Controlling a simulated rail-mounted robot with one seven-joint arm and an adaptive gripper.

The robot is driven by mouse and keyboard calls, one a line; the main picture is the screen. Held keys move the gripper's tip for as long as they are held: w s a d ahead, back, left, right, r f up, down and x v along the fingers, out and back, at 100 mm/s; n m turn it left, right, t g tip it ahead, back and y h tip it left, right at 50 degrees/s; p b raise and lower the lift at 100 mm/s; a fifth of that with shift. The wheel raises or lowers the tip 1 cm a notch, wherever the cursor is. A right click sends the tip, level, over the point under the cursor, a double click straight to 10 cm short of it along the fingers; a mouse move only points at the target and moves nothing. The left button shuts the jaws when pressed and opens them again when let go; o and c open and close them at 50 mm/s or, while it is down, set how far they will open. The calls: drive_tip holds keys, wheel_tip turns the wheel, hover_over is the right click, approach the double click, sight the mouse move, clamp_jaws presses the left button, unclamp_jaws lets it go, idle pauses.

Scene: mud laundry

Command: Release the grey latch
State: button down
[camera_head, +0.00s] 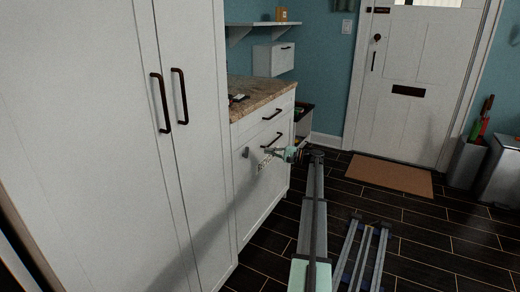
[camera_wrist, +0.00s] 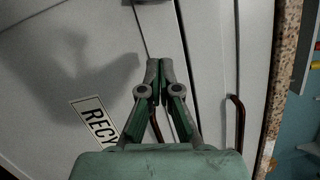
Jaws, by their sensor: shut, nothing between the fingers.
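A small grey latch (camera_head: 246,152) sits on the white cabinet front (camera_head: 259,200), near its upper left edge, beside the tall cabinet. In the wrist view, a dark grey piece (camera_wrist: 150,1), probably this latch, is cut off by the top edge. My gripper (camera_head: 270,151) is in front of the cabinet, to the right of the latch and apart from it. In the wrist view my gripper (camera_wrist: 158,66) has its fingertips together, with nothing between them, pointing towards the grey piece. A RECY… label (camera_wrist: 95,122) shows on the panel, its end cut off by my gripper.
Dark handles stick out from the drawer fronts (camera_head: 271,115) and the tall cabinet (camera_head: 161,103). A granite counter (camera_head: 262,91) overhangs the drawers. A doormat (camera_head: 390,176), a bin (camera_head: 467,162) and a door (camera_head: 408,85) are at the right. Dark floor (camera_head: 450,240) is open there.

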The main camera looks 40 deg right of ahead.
drive_tip(key=shift+v, duration=2)
drive_tip(key=shift+a, duration=0.15)
